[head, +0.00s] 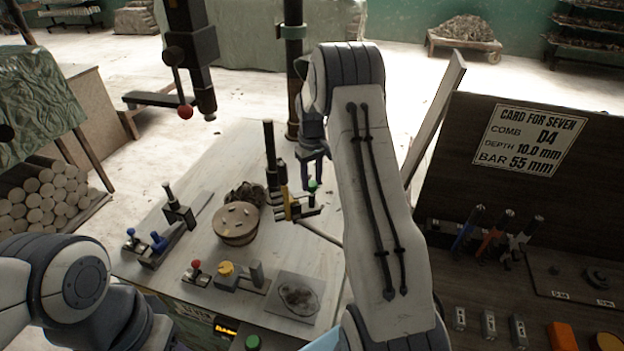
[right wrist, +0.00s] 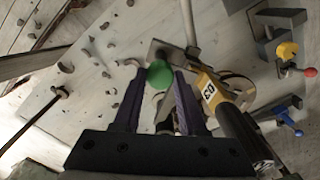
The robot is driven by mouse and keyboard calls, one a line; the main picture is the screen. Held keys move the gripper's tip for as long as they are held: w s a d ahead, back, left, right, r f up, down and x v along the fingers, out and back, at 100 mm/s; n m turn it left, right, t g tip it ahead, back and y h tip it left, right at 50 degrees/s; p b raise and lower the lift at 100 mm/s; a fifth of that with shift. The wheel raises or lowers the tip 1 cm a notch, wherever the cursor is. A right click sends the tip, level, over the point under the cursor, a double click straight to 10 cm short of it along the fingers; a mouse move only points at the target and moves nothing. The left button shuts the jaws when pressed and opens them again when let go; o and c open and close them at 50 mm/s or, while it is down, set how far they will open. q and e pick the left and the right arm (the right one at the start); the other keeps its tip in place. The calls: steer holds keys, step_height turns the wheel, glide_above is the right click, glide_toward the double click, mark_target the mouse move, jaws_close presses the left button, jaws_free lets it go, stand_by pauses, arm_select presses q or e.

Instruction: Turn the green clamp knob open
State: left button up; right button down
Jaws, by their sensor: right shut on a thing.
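The green clamp knob (head: 313,185) is a small round knob on the dark clamp by the black upright post on the workbench. My right gripper (head: 314,181) reaches down to it from above. In the right wrist view, the green knob (right wrist: 159,74) sits between the two finger ends of my right gripper (right wrist: 157,82), which is shut on it. A yellow piece marked 03 (right wrist: 208,90) stands beside the knob. My left arm shows at the lower left of the head view, but its gripper is out of view.
On the bench stand a round wooden piece (head: 236,224), a yellow knob (head: 226,268), a red knob (head: 196,265) and blue-handled clamps (head: 158,241). A red ball lever (head: 185,112) hangs above. A dark board with a card (head: 530,138) stands at right.

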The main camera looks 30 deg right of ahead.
steer(key=shift+m, duration=0.3)
steer(key=m, duration=0.7)
steer(key=shift+r+m+p, duration=0.1)
steer(key=shift+m+p, duration=0.2)
steer(key=m, duration=0.3)
steer(key=shift+w+m, duration=0.1)
steer(key=shift+m, duration=2.1)
steer(key=shift+d, duration=0.1)
steer(key=shift+c, duration=2.3)
jaws_free()
